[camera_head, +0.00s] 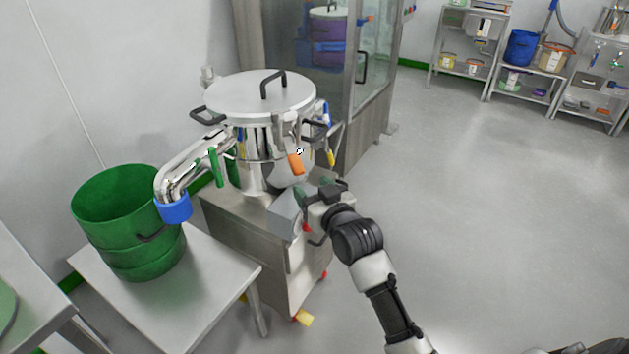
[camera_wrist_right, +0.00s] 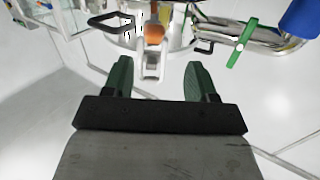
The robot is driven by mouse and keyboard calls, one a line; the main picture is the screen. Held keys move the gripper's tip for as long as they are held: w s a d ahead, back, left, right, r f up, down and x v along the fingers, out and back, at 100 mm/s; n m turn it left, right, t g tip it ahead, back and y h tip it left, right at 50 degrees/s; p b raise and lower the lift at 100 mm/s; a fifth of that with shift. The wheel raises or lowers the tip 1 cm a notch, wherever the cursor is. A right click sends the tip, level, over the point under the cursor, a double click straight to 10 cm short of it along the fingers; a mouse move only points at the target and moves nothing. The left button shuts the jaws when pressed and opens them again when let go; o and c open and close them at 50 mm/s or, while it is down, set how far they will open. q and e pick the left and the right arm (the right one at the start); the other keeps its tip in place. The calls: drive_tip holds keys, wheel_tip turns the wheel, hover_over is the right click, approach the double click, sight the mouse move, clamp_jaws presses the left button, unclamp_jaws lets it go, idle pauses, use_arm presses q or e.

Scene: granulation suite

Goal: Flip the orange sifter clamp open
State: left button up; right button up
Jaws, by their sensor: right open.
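The sifter (camera_head: 265,110) is a steel drum with a flat lid on a wheeled steel stand. Its orange clamp handle (camera_head: 296,164) hangs down on the front side. In the right wrist view the orange clamp handle (camera_wrist_right: 153,34) lies ahead, beyond the fingertips and roughly between them, with a metal bracket below it in the picture. My right gripper (camera_head: 315,190) is just below and right of the clamp in the head view. Its green fingers (camera_wrist_right: 158,68) are spread apart, with nothing held between them. My left gripper is not in view.
Green, blue and yellow handles sit around the sifter; the green handle (camera_head: 217,167) is left of the clamp. A pipe with a blue end (camera_head: 173,208) reaches over a green bin (camera_head: 130,255) on a table. A glass-doored cabinet stands behind. The floor at right is clear.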

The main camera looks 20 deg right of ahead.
sight(299, 168)
drive_tip(key=shift+t, duration=0.4)
drive_tip(key=w+b, duration=0.1)
drive_tip(key=w, duration=0.7)
drive_tip(key=shift+w+a, duration=0.1)
drive_tip(key=shift+w, duration=0.25)
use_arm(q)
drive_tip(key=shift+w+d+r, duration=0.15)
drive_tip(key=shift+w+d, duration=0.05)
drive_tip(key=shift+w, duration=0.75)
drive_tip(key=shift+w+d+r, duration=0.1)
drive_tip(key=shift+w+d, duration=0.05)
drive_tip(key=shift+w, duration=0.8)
use_arm(e)
drive_tip(key=shift+w, duration=0.65)
drive_tip(key=shift+c, duration=0.3)
clamp_jaws()
